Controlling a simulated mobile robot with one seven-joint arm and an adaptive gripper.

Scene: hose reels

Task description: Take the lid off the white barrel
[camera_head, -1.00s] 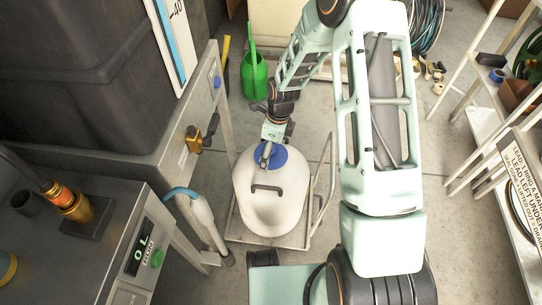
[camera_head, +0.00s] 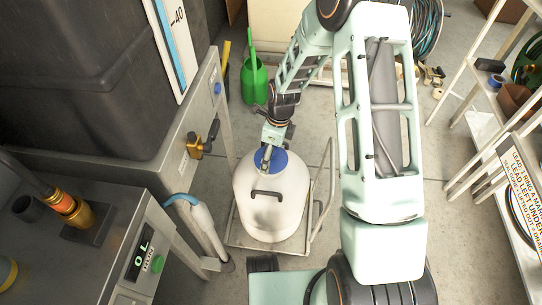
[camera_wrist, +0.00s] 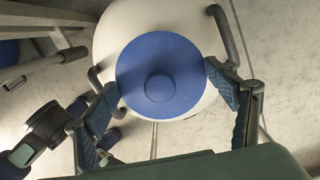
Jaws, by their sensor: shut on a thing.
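The white barrel (camera_head: 270,208) stands upright on a low platform, with a dark handle on its near shoulder. Its round blue lid (camera_head: 280,159) is on top, and in the wrist view the lid (camera_wrist: 180,60) shows a raised centre knob. My gripper (camera_head: 266,157) reaches down onto the lid from the far side. In the wrist view my gripper (camera_wrist: 165,96) has one finger on each side of the lid, shut on its rim. The lid looks level on the barrel; whether it is loose cannot be told.
A metal frame with an upright rail (camera_head: 326,190) surrounds the barrel. A grey bench (camera_head: 60,225) with a hose fitting is at left, and a green watering can (camera_head: 254,82) stands behind. White shelves (camera_head: 486,128) are at right. Some floor between barrel and shelves is clear.

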